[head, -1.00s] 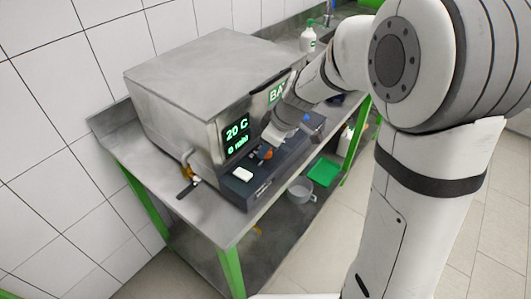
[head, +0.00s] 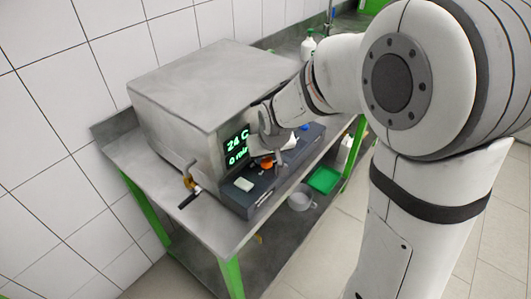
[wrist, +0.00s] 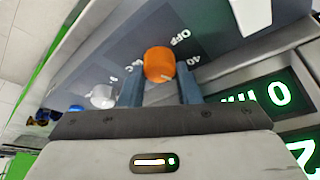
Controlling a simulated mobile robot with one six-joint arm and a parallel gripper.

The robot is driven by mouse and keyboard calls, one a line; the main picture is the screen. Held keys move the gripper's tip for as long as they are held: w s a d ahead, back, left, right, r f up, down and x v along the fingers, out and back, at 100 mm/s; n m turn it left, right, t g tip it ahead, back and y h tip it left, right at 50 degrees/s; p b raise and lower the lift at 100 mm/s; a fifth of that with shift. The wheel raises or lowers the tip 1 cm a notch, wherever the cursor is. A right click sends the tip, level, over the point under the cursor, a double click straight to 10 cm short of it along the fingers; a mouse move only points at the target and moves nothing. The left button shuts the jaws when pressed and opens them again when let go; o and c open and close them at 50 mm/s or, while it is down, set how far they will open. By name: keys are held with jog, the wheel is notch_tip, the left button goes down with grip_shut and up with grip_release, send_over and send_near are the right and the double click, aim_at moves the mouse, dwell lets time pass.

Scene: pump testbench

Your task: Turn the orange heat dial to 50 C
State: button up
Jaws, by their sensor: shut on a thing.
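The orange heat dial (head: 267,164) sits on the dark control panel (head: 232,200) at the front of the steel bath unit (head: 185,110). In the wrist view the orange dial (wrist: 158,62) stands between my two dark fingers, beside printed marks reading OFF and 40. My gripper (wrist: 159,76) is shut on the dial, one finger on each side. In the head view my gripper (head: 262,158) hangs over the panel and partly covers the dial. The green display (head: 237,145) reads 24 C, with 0 min below it.
A pale rectangular piece (head: 243,185) is on the panel left of the dial. A blue knob (head: 305,127) is farther right. A tap with a dark handle (head: 189,190) sticks out at the unit's left. A green-capped bottle (head: 308,45) stands behind on the steel bench (head: 150,185).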

jog(key=shift+r+m, duration=0.1)
jog(key=shift+m, duration=0.5)
jog(key=shift+h, duration=0.3)
jog(key=o, duration=1)
jog(key=v, duration=0.7)
jog(key=shift+s+r, duration=0.2)
jog(key=shift+r, duration=0.1)
